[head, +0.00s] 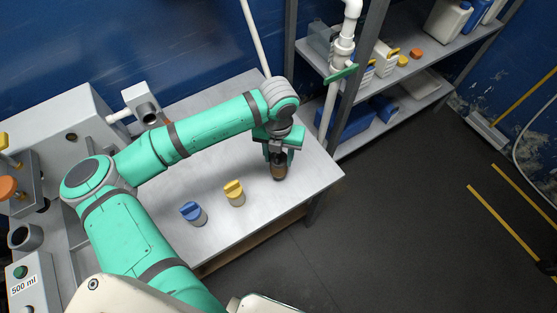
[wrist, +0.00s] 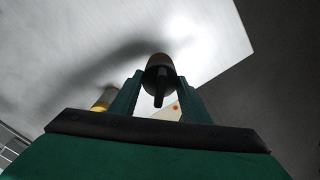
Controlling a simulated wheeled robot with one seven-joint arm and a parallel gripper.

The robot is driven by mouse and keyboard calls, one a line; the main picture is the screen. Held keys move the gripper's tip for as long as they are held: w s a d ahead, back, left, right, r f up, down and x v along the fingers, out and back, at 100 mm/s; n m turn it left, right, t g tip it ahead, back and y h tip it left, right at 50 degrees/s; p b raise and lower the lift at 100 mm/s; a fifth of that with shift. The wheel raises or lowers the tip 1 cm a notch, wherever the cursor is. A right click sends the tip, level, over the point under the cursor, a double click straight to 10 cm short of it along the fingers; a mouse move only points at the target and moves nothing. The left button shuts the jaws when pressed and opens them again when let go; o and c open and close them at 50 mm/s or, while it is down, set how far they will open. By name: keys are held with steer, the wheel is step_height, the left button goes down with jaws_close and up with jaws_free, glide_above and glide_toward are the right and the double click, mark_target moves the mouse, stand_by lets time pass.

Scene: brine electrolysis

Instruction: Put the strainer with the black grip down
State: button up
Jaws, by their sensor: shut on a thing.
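My gripper (head: 278,156) reaches down over the right part of the grey metal table (head: 225,232). It is shut on the strainer with the black grip (head: 279,171), whose brownish body hangs below the fingers. In the wrist view the strainer (wrist: 159,64) sits between the two fingertips, with its black grip toward the camera. A shadow lies on the table beside it. I cannot tell whether its underside touches the table.
A yellow-topped strainer (head: 235,193) and a blue-topped strainer (head: 194,213) stand on the table, left of my gripper. A white pipe with a green valve handle (head: 341,74) and a shelf (head: 399,100) with containers stand behind right. The table's right corner is clear.

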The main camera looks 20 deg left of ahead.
steer(key=shift+w+f, duration=0.1)
steer(key=shift+f, duration=1.5)
steer(key=shift+f, duration=0.1)
steer(key=o, duration=1.2)
steer(key=shift+c, duration=0.2)
